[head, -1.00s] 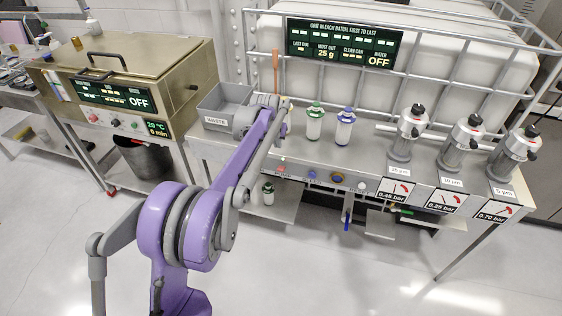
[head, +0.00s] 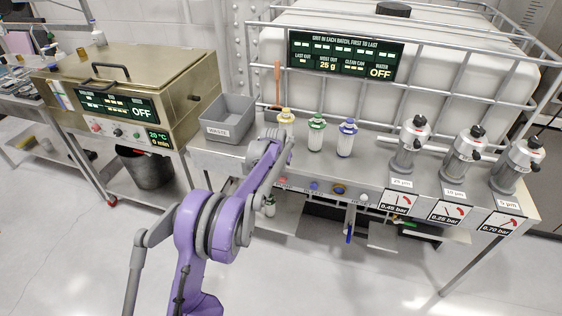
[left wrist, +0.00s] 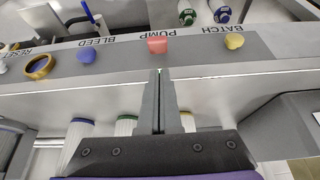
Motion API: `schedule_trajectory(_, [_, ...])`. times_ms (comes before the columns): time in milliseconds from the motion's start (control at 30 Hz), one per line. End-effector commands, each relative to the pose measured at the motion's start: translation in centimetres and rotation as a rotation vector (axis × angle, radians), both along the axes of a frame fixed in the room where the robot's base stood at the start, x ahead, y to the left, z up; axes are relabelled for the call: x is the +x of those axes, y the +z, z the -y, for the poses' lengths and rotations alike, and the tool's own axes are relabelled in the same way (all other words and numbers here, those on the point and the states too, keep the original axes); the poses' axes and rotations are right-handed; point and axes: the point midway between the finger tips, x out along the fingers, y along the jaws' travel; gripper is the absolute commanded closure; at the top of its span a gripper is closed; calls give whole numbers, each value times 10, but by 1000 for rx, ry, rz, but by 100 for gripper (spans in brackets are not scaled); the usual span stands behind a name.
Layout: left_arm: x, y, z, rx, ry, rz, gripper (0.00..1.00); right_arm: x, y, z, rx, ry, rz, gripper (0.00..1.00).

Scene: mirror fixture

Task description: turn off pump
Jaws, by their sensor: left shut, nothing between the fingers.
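The red square button (left wrist: 157,45) sits at the PUMP label on the grey panel (left wrist: 205,48), which appears upside down in the left wrist view. My left gripper (left wrist: 159,73) is shut and empty, its tips just short of the red button in the picture; I cannot tell whether they touch it. In the head view the red button (head: 283,180) shows on the bench's front edge, just right of my purple left arm (head: 262,190). The left fingertips are hidden there. My right gripper is not in view.
Next to the red button are a yellow knob (left wrist: 234,41) at BATCH and a blue knob (left wrist: 86,55) at BLEED. A brass ring (left wrist: 38,67) is by RESET. Capped bottles (head: 316,134), a grey waste bin (head: 228,120) and filter housings (head: 408,142) stand on the bench.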

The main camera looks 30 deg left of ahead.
Motion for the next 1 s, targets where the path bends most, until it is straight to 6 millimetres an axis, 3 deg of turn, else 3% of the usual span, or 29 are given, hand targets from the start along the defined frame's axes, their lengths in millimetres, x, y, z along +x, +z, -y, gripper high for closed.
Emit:
schedule_trajectory(100, [-7,-16,2,0,0,0,100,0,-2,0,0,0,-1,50])
schedule_trajectory(300, [-11,-28,3,0,0,0,100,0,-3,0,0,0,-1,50])
schedule_trajectory(1000, [-15,-31,3,14,1,58,100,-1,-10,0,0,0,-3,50])
